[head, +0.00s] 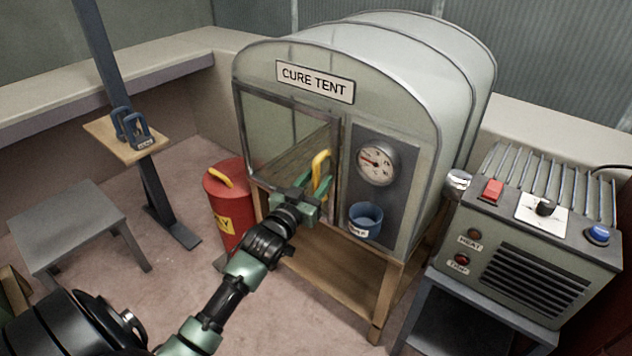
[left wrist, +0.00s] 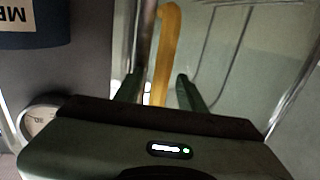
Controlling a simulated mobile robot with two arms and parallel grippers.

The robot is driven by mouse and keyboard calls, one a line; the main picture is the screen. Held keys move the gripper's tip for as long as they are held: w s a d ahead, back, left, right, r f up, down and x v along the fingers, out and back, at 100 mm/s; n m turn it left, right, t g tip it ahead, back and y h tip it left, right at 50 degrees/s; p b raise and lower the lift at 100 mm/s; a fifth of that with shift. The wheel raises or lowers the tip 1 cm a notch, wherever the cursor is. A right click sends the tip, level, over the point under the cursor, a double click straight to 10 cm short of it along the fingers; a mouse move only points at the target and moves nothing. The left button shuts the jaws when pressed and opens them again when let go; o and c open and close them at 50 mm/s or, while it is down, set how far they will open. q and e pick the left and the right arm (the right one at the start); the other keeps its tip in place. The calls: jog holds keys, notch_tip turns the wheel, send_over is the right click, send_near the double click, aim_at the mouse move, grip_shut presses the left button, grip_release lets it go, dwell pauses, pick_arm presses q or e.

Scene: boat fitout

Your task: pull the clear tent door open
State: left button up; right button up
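The cure tent (head: 352,50) stands on a wooden stand, with its clear door (head: 285,135) at the front left. The door looks closed in its frame. A yellow handle (head: 321,162) is at the door's right side. My left gripper (head: 316,188) is at the handle's lower part and hides some of it. In the left wrist view, the yellow handle (left wrist: 166,45) runs between the two green fingers (left wrist: 158,88). The fingers are spread, with gaps beside the handle. My right gripper is not in view.
A red bin (head: 225,205) stands left of the tent front. A gauge (head: 377,164) and a blue cup (head: 365,222) are on the panel right of the door. A heater box (head: 530,260) stands at right. A grey stool (head: 68,222) is at left, with open floor between.

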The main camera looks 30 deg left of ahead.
pick_arm(q)
grip_shut()
dwell(1.4)
